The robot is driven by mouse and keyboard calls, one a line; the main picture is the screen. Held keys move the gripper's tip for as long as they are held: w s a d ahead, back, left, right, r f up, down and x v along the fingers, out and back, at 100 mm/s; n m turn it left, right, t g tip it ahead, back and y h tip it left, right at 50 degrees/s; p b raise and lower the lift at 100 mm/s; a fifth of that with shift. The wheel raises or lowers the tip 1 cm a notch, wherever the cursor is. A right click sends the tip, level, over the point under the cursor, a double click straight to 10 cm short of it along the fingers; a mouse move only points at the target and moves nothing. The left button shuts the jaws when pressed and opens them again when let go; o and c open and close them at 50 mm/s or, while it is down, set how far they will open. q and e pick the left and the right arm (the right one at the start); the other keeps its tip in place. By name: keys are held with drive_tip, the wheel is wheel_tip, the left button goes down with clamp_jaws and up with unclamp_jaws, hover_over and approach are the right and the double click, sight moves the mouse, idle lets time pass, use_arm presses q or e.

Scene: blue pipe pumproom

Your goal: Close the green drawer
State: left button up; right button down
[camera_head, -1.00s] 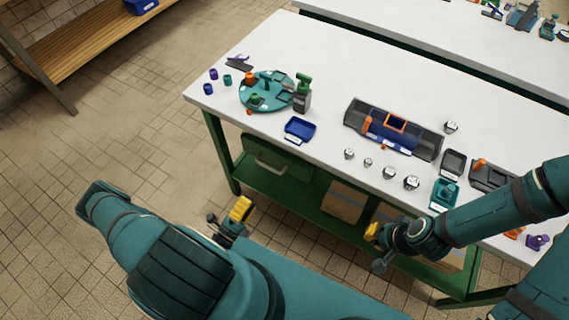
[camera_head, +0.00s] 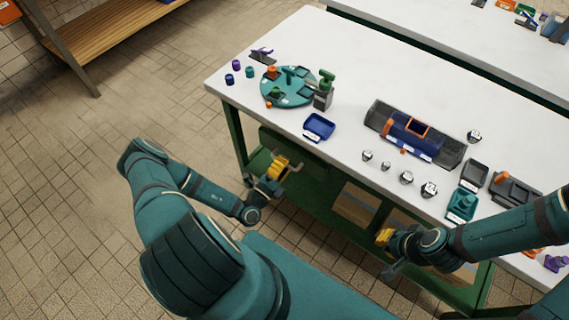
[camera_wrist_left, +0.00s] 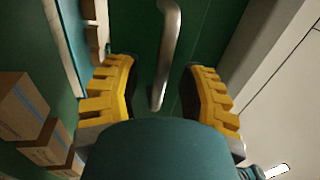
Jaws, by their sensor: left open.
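The green drawer (camera_head: 309,163) is under the near left part of the white-topped workbench, partly hidden by my left gripper. In the left wrist view its green front (camera_wrist_left: 212,25) carries a metal bar handle (camera_wrist_left: 168,50). I cannot tell how far out the drawer stands. My left gripper (camera_head: 279,168) is at the drawer front, open, with yellow fingers. In the left wrist view its fingers (camera_wrist_left: 158,92) are on either side of the handle's lower end, with no clear contact. My right gripper (camera_head: 384,237) is low by the bench's front, right of the drawer; its jaw opening is unclear.
The white bench top (camera_head: 310,50) holds a round teal tray (camera_head: 292,97), a blue bin (camera_head: 319,127), a dark toolbox (camera_head: 414,135) and several small parts. Cardboard boxes (camera_head: 355,203) stand on the shelf below. The tiled floor (camera_head: 80,190) at the left is clear.

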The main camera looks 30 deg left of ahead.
sight(291, 156)
use_arm(q)
drive_tip(key=shift+w, duration=0.25)
clamp_jaws()
drive_tip(key=shift+w+d, duration=0.15)
drive_tip(key=shift+w, duration=1.3)
unclamp_jaws()
drive_tip(key=shift+s, duration=0.15)
